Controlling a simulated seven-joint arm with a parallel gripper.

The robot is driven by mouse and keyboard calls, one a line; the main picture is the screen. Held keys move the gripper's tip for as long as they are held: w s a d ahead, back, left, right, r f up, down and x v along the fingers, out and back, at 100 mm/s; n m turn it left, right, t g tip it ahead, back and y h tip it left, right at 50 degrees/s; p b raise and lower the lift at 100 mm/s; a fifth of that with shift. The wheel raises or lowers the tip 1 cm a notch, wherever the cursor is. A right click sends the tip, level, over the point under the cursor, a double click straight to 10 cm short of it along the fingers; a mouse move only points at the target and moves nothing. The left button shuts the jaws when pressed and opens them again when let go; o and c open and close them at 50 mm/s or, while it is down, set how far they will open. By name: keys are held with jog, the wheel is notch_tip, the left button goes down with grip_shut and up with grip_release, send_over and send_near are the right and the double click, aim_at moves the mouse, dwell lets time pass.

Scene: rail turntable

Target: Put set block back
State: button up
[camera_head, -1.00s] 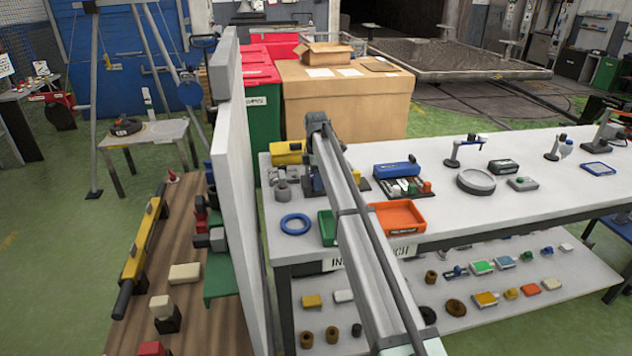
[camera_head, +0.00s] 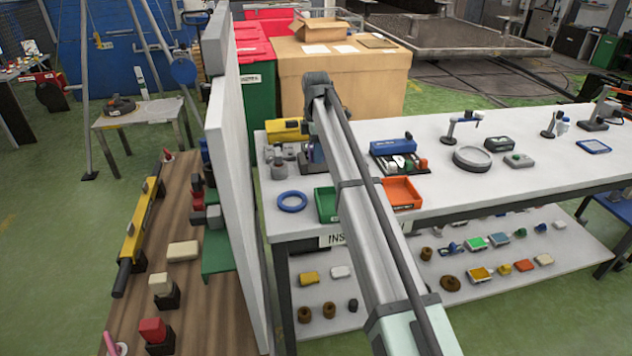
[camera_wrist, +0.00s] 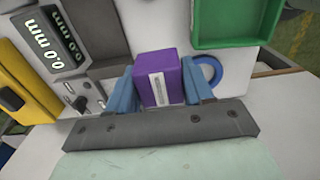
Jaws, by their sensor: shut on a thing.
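A purple block (camera_wrist: 155,82) with a pale scale strip on its face, which I take to be the set block, is between the blue fingers of my gripper (camera_wrist: 161,86) in the wrist view. The fingers are shut on it, one on each side. The block is over the light bench top; I cannot tell whether it touches the surface. In the head view my own arm hides most of the block and the gripper.
A green tray (camera_wrist: 234,22), blue ring (camera_wrist: 208,70), grey gauge with a "0.0 mm" display (camera_wrist: 57,37) and yellow tool (camera_wrist: 22,93) surround the block. An orange tray (camera_head: 402,193) lies to the right. A tall white panel (camera_head: 232,190) edges the bench at left.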

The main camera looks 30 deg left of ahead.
aim_at(316, 185)
notch_tip(316, 185, down, 10)
jog(key=shift+s+r, duration=0.1)
jog(key=shift+r, duration=0.05)
dwell(0.4)
jog(key=shift+d, duration=0.1)
jog(key=o, duration=1.1)
notch_tip(316, 185, up, 12)
